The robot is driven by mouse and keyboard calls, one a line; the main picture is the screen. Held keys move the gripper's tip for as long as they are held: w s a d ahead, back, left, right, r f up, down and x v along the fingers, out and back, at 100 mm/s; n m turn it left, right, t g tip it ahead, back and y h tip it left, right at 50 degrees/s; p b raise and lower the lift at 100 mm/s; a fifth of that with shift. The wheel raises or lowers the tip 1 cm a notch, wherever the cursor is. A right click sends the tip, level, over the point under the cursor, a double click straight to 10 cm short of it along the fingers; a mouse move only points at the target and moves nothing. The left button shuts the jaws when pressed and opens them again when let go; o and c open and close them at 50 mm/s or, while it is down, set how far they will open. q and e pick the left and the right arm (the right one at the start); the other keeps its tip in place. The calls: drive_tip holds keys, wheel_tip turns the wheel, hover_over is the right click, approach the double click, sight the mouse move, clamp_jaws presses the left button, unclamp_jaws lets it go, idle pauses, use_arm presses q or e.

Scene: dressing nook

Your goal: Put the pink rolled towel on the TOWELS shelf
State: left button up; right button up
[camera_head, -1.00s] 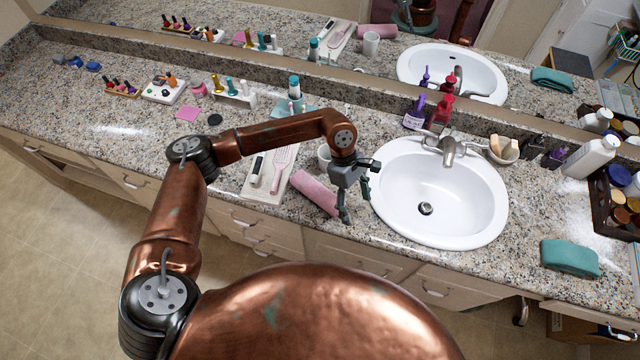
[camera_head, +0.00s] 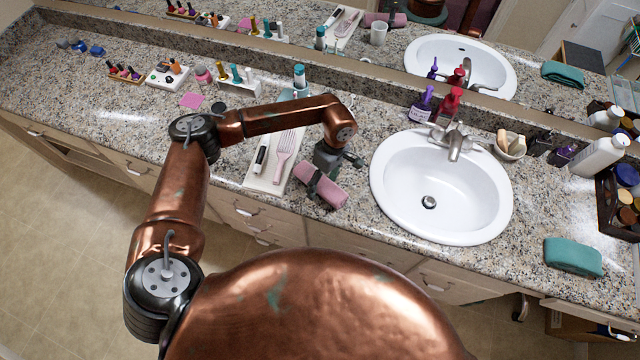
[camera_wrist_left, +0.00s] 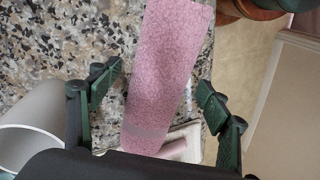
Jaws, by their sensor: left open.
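The pink rolled towel (camera_head: 328,192) lies on the granite counter near its front edge, left of the sink. My left gripper (camera_head: 334,174) is over the towel, with its fingers open. In the left wrist view the towel (camera_wrist_left: 168,65) runs between the two green-padded fingers (camera_wrist_left: 158,98), with a gap visible on each side. The fingers are beside the towel and not closed on it. No shelf labelled TOWELS can be made out. My right gripper is not in view.
A white tray (camera_head: 253,182) with a pink comb (camera_head: 284,150) lies just left of the towel. A white cup (camera_wrist_left: 28,135) is close to the gripper. The sink (camera_head: 440,190) is to the right, with a folded teal towel (camera_head: 573,257) beyond it. A mirror runs along the back.

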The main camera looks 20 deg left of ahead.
use_arm(q)
drive_tip(key=shift+c, duration=0.4)
drive_tip(key=c, duration=1.4)
drive_tip(key=shift+o, duration=0.2)
